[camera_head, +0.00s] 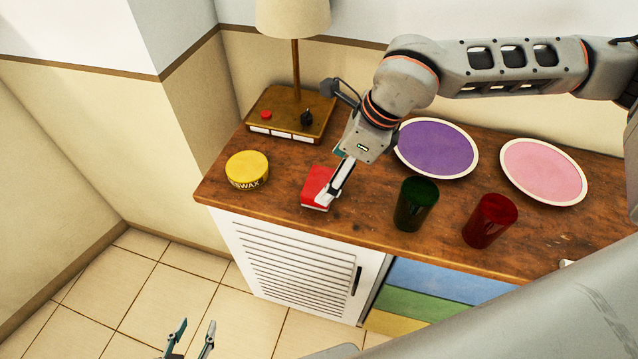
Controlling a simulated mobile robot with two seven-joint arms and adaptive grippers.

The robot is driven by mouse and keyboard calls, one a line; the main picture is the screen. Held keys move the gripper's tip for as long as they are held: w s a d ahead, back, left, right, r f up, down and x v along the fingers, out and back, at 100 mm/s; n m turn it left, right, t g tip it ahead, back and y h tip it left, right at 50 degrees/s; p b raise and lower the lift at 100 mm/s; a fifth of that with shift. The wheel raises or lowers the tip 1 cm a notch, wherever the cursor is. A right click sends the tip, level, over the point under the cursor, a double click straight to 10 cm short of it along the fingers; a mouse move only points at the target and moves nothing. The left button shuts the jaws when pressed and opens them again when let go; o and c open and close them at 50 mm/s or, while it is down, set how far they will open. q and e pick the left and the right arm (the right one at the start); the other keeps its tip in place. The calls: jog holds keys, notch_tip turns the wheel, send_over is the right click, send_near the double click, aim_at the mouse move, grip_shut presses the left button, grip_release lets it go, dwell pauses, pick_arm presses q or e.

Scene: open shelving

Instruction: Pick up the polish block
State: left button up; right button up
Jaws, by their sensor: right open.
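A red block (314,184) with a pale lower edge lies on the wooden cabinet top, near its front edge; I take it as the polish block. My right gripper (334,182) points down over the block's right side, and a pale finger hides part of it. It is open; whether the finger touches the block cannot be told. My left gripper (197,326) is at the bottom of the view, over the floor, with its two fingertips apart and nothing between them.
A yellow wax tin (247,170) stands left of the block. A lamp (296,70) on a wooden base is behind. A green cup (415,204) and a red cup (489,221) stand to the right, with a purple plate (436,148) and a pink plate (543,171) behind.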

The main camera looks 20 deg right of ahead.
aim_at(321, 181)
jog(key=x, duration=0.5)
jog(key=shift+w+a, duration=0.2)
jog(key=shift+a, duration=0.2)
jog(key=shift+r, duration=0.1)
jog(key=c, duration=1.3)
